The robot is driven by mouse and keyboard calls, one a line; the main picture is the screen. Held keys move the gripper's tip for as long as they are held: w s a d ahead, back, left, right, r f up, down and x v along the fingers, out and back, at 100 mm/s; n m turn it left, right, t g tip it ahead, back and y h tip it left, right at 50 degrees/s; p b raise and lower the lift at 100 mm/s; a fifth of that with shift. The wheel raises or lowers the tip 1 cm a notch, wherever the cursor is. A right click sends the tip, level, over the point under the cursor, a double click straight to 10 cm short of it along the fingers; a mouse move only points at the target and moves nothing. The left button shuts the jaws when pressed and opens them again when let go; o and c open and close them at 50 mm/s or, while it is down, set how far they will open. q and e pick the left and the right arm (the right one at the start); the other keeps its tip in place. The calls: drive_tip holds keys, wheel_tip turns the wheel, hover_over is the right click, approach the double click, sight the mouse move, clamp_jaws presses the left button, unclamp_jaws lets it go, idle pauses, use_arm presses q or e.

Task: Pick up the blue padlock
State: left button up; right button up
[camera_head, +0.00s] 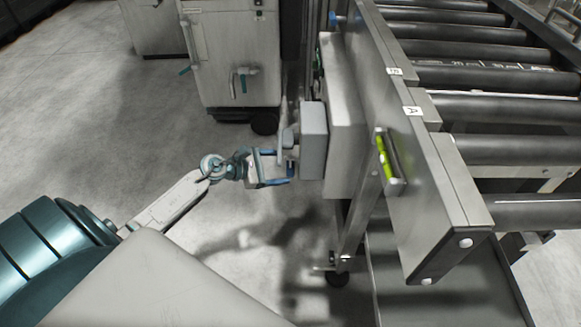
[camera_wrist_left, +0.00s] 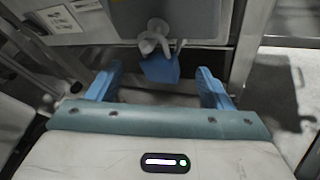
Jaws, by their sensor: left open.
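The blue padlock (camera_wrist_left: 160,69) hangs from a pale grey latch or handle (camera_wrist_left: 153,38) on the front of a grey box. In the left wrist view it sits ahead of and between my two blue fingers. In the head view it is a small dark blue patch (camera_head: 290,166) at the box's left side, partly hidden by the fingers. My left gripper (camera_head: 283,167) is open, one finger on each side of the padlock, with a gap on both sides in the left wrist view. I cannot tell how deep the padlock is between the fingertips. My right gripper is not in view.
The grey box (camera_head: 313,140) is fixed to a larger pale cabinet (camera_head: 343,115) beside the roller conveyor (camera_head: 500,108). A wheeled grey cabinet (camera_head: 236,60) stands behind. The floor at left is clear.

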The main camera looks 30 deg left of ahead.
use_arm(q)
drive_tip(key=shift+x, duration=1.2)
drive_tip(key=c, duration=1.5)
